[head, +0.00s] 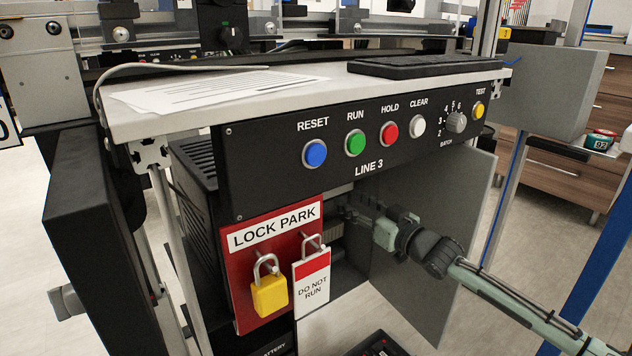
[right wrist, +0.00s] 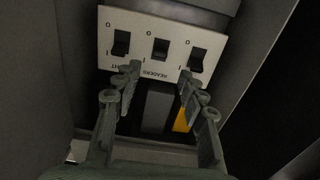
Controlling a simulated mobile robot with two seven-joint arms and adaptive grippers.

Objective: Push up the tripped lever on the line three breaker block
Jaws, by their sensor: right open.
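The breaker block (right wrist: 108,50) shows in the right wrist view as a pale plate with a left lever (right wrist: 121,42), a middle lever (right wrist: 160,48) and a right lever (right wrist: 197,60), all black. O and I marks and small lettering are on the plate. I cannot tell surely which lever is tripped. My right gripper (right wrist: 160,73) is open and empty, its fingertips at the plate's lower edge, below the levers; contact is unclear. In the head view my right gripper (head: 350,210) reaches into the cabinet under the LINE 3 panel (head: 290,185), its fingers in shadow. My left gripper is not in view.
The LOCK PARK board (head: 240,270) with a yellow padlock (head: 269,295) and a DO NOT RUN tag (head: 312,285) hangs left of the opening. A grey cabinet door (head: 440,280) stands to the right of the opening, beside my right arm. Buttons sit above.

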